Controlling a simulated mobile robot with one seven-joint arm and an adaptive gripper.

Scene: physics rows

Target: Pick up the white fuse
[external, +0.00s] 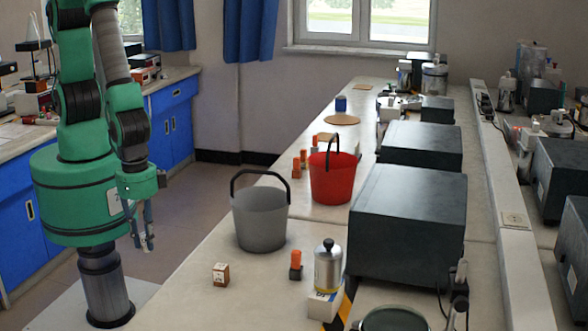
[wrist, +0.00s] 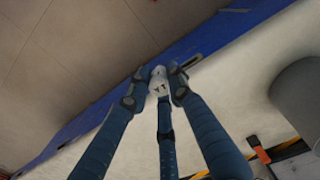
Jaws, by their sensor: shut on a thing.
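The white fuse (wrist: 158,80), a small white piece with dark lettering, sits between the fingertips of my gripper (wrist: 157,88) in the wrist view. The blue fingers are closed around it, and it is held up in the air. In the external view my gripper (external: 146,241) hangs at the left, off the bench's left edge, above the floor. The fuse is too small there to make out clearly between the fingers.
On the bench (external: 190,305) stand a grey bucket (external: 260,220), a red bucket (external: 333,180), a small brown-and-white box (external: 220,274), an orange-topped dark piece (external: 296,265), a silver bottle (external: 328,268) and large dark boxes (external: 405,230). The bench's near left part is mostly clear.

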